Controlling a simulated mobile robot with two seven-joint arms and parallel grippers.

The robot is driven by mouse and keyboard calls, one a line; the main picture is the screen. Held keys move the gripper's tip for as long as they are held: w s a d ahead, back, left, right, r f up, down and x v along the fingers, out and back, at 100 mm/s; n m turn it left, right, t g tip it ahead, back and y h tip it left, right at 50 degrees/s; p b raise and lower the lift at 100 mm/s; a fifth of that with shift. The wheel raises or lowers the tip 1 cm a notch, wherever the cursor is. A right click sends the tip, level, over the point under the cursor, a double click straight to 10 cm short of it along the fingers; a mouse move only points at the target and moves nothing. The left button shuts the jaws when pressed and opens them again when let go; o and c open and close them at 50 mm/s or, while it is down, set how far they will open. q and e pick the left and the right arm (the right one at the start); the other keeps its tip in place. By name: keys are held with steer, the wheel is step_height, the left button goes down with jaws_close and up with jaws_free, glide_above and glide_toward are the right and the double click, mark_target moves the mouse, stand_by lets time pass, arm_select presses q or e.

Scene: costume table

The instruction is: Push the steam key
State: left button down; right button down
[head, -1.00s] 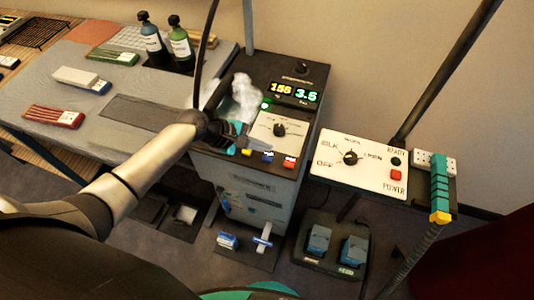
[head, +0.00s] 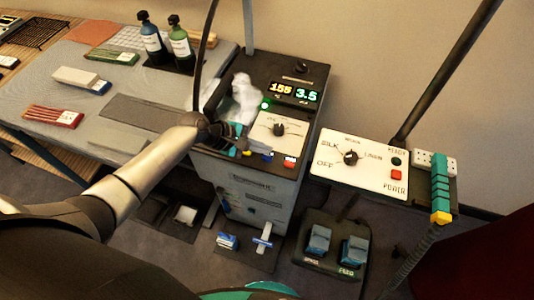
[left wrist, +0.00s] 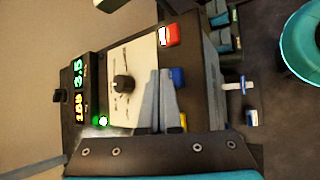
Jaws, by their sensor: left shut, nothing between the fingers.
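A row of coloured keys lies along the front edge of the steam unit's panel: a yellow one (left wrist: 183,122), a blue one (left wrist: 177,78) and a red-and-white one (left wrist: 168,36). Their lettering is too small to read, so I cannot tell which is the steam key. My left gripper (left wrist: 163,76) is shut and empty. Its fingertips are over the panel close to the blue key; I cannot tell whether they touch it. My right gripper is not in view.
The panel has a black dial (head: 279,129), a lit green lamp (head: 266,105) and a number display (head: 294,92). White steam (head: 243,92) shows beside it. A second control box (head: 330,177) stands to the right. Two bottles (head: 180,44) stand on the table behind. Pedals (head: 353,252) are below.

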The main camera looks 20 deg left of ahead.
mark_target(264, 156)
arm_select(q)
steer(key=shift+f, duration=0.45)
stand_by(0.4)
steer(key=shift+r, duration=0.15)
steer(key=shift+r+p, duration=0.8)
steer(key=shift+p, duration=0.1)
step_height(264, 156, up, 6)
steer(key=p, duration=0.6)
